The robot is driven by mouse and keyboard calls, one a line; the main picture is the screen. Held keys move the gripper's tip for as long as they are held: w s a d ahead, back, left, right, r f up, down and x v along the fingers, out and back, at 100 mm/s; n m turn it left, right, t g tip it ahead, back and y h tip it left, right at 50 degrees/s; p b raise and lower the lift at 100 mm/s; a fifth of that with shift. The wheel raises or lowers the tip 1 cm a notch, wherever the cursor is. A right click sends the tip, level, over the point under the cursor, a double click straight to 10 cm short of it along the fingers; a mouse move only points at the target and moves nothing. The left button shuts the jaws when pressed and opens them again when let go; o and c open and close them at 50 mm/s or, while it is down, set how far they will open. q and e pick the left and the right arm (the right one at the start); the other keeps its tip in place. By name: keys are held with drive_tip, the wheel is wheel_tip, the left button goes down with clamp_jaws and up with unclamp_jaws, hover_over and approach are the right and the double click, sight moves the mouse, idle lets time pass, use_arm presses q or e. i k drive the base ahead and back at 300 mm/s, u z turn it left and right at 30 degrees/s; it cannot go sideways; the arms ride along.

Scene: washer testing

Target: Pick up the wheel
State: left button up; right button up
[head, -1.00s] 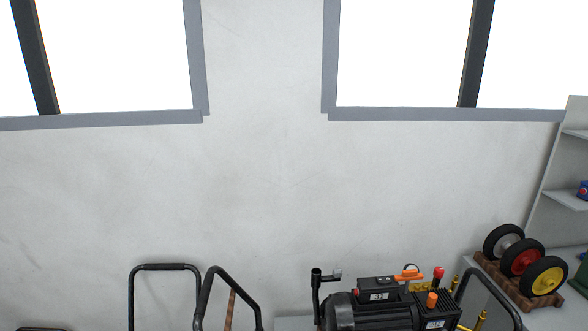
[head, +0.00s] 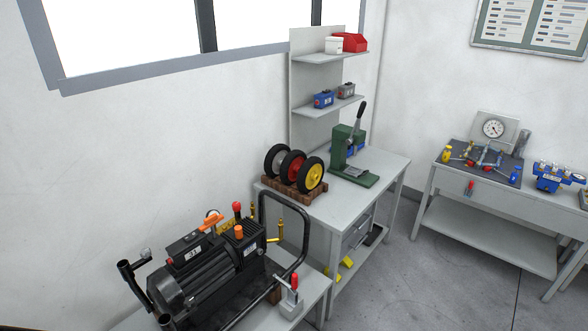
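Three wheels with black tyres stand upright in a row on a brown wooden rack at the left end of a grey workbench (head: 350,205). The grey-hubbed wheel (head: 276,161) is farthest left, the red-hubbed wheel (head: 291,167) is in the middle, and the yellow-hubbed wheel (head: 313,176) is nearest the right. The wooden rack (head: 287,192) shows beneath them. Neither of my grippers is in the head view.
A black pump with a motor (head: 205,270) and a tubular frame sits on a nearer table. A green press (head: 352,155) stands right of the wheels, below shelves (head: 330,106). Another bench (head: 490,210) holds gauges and valves. Grey floor (head: 415,285) lies open between the benches.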

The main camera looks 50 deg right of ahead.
sight(290, 164)
drive_tip(key=z, duration=1.55)
